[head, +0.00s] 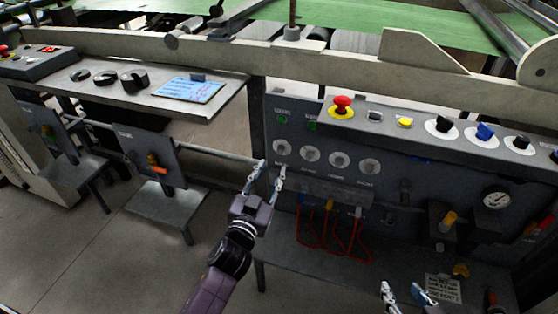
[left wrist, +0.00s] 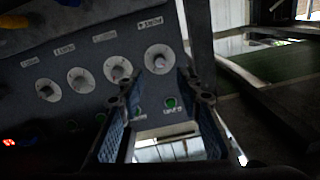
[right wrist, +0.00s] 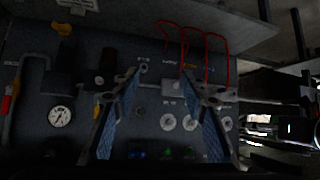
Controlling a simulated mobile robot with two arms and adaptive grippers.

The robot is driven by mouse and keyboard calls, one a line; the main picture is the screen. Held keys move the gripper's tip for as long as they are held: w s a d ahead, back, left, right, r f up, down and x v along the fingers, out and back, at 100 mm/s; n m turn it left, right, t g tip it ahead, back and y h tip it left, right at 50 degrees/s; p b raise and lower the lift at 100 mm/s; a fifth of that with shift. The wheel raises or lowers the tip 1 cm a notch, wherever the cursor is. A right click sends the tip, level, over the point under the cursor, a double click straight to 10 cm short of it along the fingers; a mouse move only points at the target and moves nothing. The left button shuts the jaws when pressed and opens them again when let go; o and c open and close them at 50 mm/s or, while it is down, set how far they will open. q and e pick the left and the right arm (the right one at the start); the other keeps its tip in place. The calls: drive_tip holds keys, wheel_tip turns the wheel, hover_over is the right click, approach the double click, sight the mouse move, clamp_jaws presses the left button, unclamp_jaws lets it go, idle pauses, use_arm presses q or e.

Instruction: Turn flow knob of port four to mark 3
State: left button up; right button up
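Four round white flow dials with grey knobs stand in a row on the grey panel. The leftmost dial (head: 282,147) is just beyond my left gripper (head: 273,172), which is open and empty. In the left wrist view this dial (left wrist: 158,59) lies between and beyond the fingertips, with a gap to them. The other dials are the second (head: 310,153), third (head: 340,160) and rightmost (head: 369,167). My right gripper (head: 405,292) is open and empty at lower right.
Red hoses (head: 335,237) hang below the dials. A red emergency button (head: 342,103) and several switches sit on the ledge above. A pressure gauge (head: 496,200) and a yellow-handled valve (head: 448,221) are at right. Floor at left is open.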

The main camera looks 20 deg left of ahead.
sight(280, 152)
use_arm(q)
drive_tip(key=w+b, duration=0.1)
drive_tip(key=w, duration=0.5)
drive_tip(key=shift+w+f, duration=0.1)
drive_tip(key=shift+w, duration=0.6)
use_arm(e)
drive_tip(key=w+a+r+t+y, duration=0.1)
drive_tip(key=w+a+r+t, duration=0.1)
drive_tip(key=r, duration=0.4)
drive_tip(key=shift+w+r+t, duration=0.3)
drive_tip(key=shift+w+t, duration=0.6)
drive_tip(key=shift+w, duration=0.35)
use_arm(q)
clamp_jaws()
